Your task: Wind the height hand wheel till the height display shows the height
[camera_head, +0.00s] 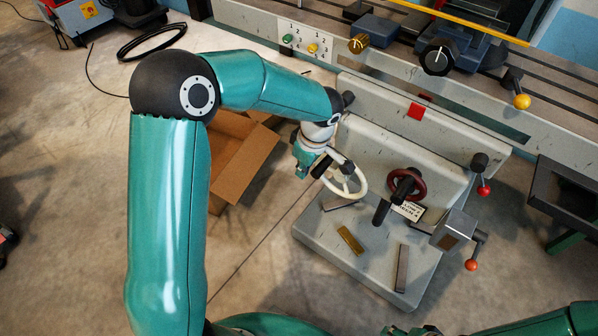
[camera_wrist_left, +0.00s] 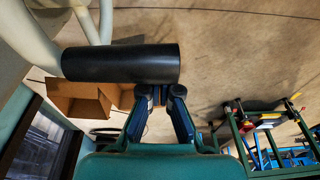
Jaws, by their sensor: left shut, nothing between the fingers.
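A white spoked hand wheel (camera_head: 359,192) is on the left side of the grey machine housing. Its black cylindrical handle (camera_wrist_left: 120,63) is large in the left wrist view. My left gripper (camera_head: 318,169) is at the wheel's left rim, by this handle. In the wrist view its fingertips (camera_wrist_left: 161,90) are together and empty, just below the handle's right end; I cannot tell if they touch it. A dark red wheel (camera_head: 419,187) sits to the right. A lettered plate (camera_head: 408,211) is below it. I cannot read a height display or tell which wheel is for height.
A grey box (camera_head: 455,229) with a dark face and red-ball levers (camera_head: 484,190) are at the right of the housing. A brass piece (camera_head: 350,240) and a grey bar (camera_head: 402,268) lie on it. An open cardboard box (camera_head: 243,163) stands on the floor beneath my left arm.

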